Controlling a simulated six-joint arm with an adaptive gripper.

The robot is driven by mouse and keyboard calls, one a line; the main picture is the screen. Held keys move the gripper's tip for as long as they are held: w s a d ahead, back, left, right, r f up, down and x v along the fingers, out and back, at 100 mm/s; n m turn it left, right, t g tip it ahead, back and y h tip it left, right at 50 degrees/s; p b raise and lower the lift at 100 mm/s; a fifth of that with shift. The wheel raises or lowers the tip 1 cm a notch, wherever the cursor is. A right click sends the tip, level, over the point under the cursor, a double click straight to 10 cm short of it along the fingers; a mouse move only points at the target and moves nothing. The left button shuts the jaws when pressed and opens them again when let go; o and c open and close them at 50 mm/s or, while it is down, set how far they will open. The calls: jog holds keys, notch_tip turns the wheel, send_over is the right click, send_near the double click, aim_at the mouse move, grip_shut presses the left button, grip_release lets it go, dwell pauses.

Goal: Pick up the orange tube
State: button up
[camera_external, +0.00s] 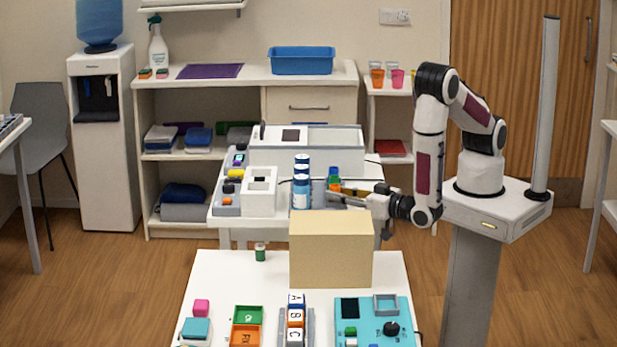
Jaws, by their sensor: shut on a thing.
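My gripper (332,197) reaches left from the arm, low over the back white table. The cardboard-coloured box in front hides some of the table below the gripper.
A tan box (331,252) stands on the front table, just before my gripper. Blue-and-white cylinders (301,182) stand left of the fingertips. A white machine (305,148) is behind. A white block with an opening (259,191) is farther left.

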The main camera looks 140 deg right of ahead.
jog(key=shift+r, duration=0.2)
notch_tip(320, 180, up, 10)
jog(key=shift+f, duration=0.2)
dwell(0.8)
